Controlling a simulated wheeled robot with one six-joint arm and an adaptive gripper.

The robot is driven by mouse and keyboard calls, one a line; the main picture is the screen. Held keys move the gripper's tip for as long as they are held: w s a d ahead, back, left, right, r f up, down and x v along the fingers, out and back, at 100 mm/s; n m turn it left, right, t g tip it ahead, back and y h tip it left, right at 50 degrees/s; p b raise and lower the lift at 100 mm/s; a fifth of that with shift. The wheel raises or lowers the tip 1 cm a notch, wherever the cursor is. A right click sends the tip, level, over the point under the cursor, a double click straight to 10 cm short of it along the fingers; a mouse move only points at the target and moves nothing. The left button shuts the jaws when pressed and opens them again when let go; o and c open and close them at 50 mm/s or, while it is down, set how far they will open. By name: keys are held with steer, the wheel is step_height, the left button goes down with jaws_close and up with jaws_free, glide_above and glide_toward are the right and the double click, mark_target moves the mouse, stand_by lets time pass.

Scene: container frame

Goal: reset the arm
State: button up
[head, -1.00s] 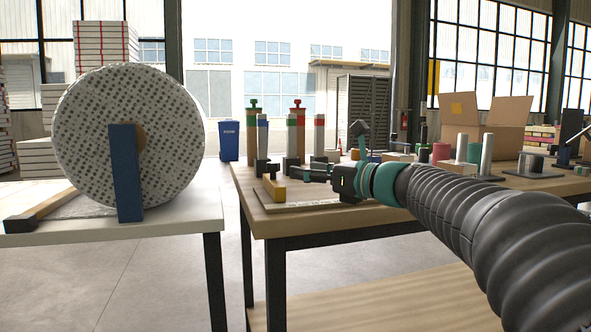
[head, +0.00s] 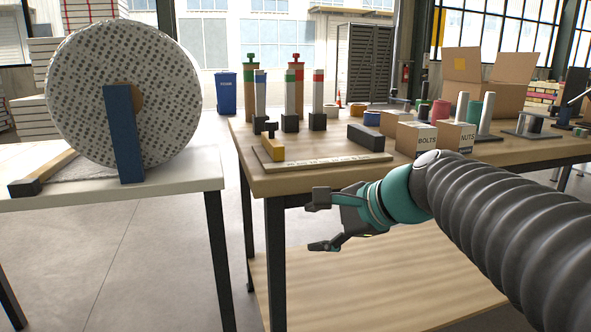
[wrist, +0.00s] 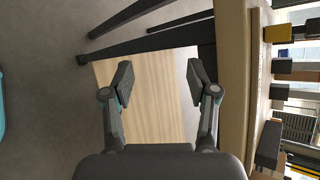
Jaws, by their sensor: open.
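My gripper (head: 318,222) hangs in front of the wooden workbench, below the level of its top and above the lower shelf. Its two fingers are spread apart with nothing between them. In the wrist view my gripper (wrist: 158,85) is also open and empty, with the pale wooden lower shelf (wrist: 155,125) behind the fingers. My arm reaches in from the right side of the head view.
The workbench top (head: 285,184) holds a board (head: 330,161) with yellow and black blocks, several upright posts, and boxes marked BOLTS (head: 416,139) and NUTS (head: 456,135). A white table (head: 90,192) with a large roll (head: 75,100) stands left. Floor lies between them.

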steer(key=s+d+f+n+g+h+p, duration=0.1)
steer(key=s+d+f+n+h, duration=0.3)
steer(key=s+d+f+n, duration=0.1)
steer(key=s+d+f+n+g+h+p, duration=0.1)
steer(key=s+d+f+n+h, duration=0.3)
steer(key=s+n, duration=0.5)
step_height(320, 180, down, 3)
steer(key=s+d+p, duration=0.1)
steer(key=s+d, duration=0.1)
steer(key=shift+s+d+f, duration=0.2)
steer(key=shift+s+d, duration=0.05)
steer(key=shift+s, duration=0.15)
